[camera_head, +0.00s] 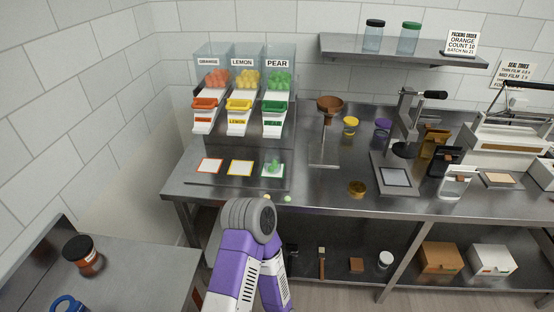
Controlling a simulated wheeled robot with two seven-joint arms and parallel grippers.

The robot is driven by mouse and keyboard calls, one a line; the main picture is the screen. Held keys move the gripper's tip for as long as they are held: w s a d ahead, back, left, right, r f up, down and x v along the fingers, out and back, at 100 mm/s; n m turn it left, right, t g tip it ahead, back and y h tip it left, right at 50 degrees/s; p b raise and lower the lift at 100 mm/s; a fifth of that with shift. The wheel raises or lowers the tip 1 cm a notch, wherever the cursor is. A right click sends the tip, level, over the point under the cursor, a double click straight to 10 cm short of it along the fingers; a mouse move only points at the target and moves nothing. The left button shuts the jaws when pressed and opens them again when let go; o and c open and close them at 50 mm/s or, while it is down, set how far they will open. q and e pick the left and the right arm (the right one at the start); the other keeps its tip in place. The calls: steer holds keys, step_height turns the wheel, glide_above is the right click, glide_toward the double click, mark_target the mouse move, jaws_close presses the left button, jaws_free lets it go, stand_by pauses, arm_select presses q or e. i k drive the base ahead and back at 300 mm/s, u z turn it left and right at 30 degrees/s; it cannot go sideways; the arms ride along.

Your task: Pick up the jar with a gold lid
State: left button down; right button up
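A small round gold-brown thing (357,188), seen from above, stands near the front edge of the steel table, right of centre. It looks like a gold lid, but I cannot make out a jar body under it. A yellow-lidded jar (351,126) and a purple-lidded jar (383,128) stand farther back. Purple and white links of my own arm show at the bottom centre, with a grey joint near the table's front edge. Neither gripper is in view.
An orange, lemon and pear dispenser (240,90) stands at the back left, above three square cards. A brown funnel stand (329,104) and a press (395,175) flank the table's middle. A dark-lidded jar (82,254) stands on the left side table (150,280).

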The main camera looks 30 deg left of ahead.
mark_target(272, 155)
steer(key=u, duration=0.3)
steer(key=i, duration=0.8)
steer(key=u, duration=1.6)
